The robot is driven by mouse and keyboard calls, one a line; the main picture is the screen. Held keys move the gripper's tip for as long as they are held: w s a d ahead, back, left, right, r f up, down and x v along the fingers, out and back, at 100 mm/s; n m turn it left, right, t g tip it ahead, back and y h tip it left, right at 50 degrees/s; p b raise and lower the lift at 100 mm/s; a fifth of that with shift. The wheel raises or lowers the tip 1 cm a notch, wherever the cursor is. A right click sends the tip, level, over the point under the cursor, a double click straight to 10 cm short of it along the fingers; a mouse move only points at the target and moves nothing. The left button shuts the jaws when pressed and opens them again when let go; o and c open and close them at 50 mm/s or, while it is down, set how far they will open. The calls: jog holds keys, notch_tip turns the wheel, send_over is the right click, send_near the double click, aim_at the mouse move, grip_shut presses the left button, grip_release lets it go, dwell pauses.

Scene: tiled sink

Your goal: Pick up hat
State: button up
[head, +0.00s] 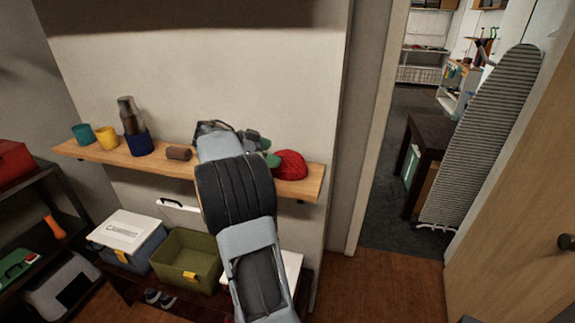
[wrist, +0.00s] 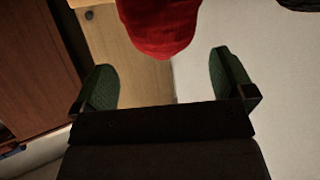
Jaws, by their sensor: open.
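The hat is a red, rounded knit-looking thing (head: 290,164) on the right end of the wooden wall shelf (head: 312,187) in the head view. In the wrist view the red hat (wrist: 160,28) shows at the top centre, cut off by the frame edge. My gripper (wrist: 164,80) is open, with its two green fingers apart and nothing between them. The hat lies just beyond the fingertips, roughly centred on the gap. In the head view my gripper (head: 262,150) is beside the hat's left side, partly hidden by my arm.
The shelf also holds a teal cup (head: 83,134), a yellow cup (head: 106,138), a dark blue pot (head: 139,143) and a small brown block (head: 178,153). Below stand an open green bin (head: 187,261) and a white-lidded box (head: 127,231). A doorway is at the right.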

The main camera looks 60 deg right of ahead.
aim_at(281, 154)
jog(key=p+x, duration=0.1)
jog(key=x, duration=0.2)
jog(key=shift+s+d, duration=0.15)
jog(key=shift+d, duration=0.15)
jog(key=shift+s+d+f+p, duration=0.35)
jog(key=shift+s+d, duration=0.05)
jog(key=shift+d, duration=0.05)
jog(key=c, duration=0.9)
